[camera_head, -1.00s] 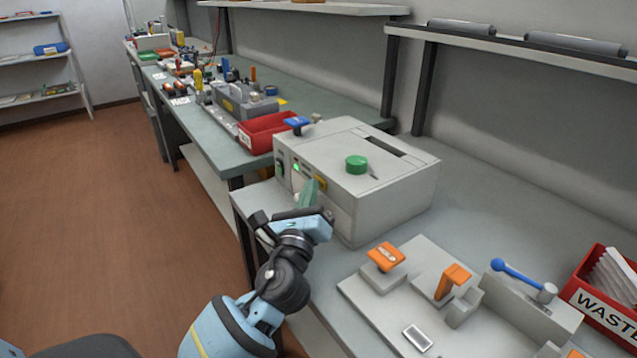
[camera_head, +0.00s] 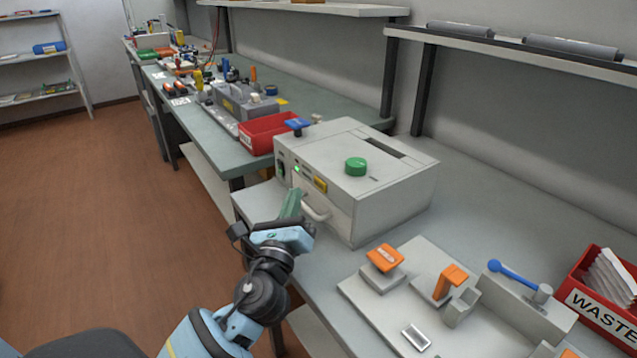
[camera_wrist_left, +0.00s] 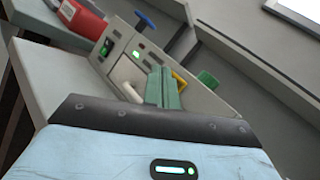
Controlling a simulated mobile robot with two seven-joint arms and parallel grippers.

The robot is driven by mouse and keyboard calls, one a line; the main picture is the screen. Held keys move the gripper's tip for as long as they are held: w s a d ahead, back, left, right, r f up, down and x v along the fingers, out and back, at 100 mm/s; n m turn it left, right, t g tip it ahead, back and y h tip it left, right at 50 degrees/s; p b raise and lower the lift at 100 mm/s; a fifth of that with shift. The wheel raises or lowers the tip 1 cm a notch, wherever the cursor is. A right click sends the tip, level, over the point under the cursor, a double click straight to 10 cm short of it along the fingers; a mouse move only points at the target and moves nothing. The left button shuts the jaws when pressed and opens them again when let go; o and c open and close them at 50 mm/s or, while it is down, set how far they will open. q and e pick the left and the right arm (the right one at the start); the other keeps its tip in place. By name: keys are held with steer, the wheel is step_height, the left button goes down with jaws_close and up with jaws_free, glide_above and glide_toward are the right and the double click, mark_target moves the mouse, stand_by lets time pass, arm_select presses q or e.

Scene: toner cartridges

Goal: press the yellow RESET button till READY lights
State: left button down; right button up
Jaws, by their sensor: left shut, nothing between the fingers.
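The yellow button (camera_head: 320,184) is on the front panel of a grey box-shaped machine (camera_head: 385,200). It also shows in the left wrist view (camera_wrist_left: 180,80), partly behind my fingers. A small green light (camera_head: 297,169) glows on the same panel, left of the button; it also shows in the left wrist view (camera_wrist_left: 136,54). Its lettering is too small to read. My left gripper (camera_head: 292,202) has green fingers, shut and empty, in front of the panel. In the head view they are left of and below the yellow button and look apart from it. My right gripper is not in view.
A pale handle (camera_head: 316,210) sticks out below the yellow button. A green knob (camera_head: 356,166) is on the machine's top. A red bin (camera_head: 262,136) stands behind it. A fixture plate with orange-handled parts (camera_head: 386,258) and a red waste bin (camera_head: 600,312) lie to the right.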

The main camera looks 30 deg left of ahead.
arm_select(q)
steer(key=shift+s+a, duration=0.25)
steer(key=shift+s, duration=0.3)
steer(key=shift+s+a, duration=0.2)
steer(key=shift+s, duration=0.35)
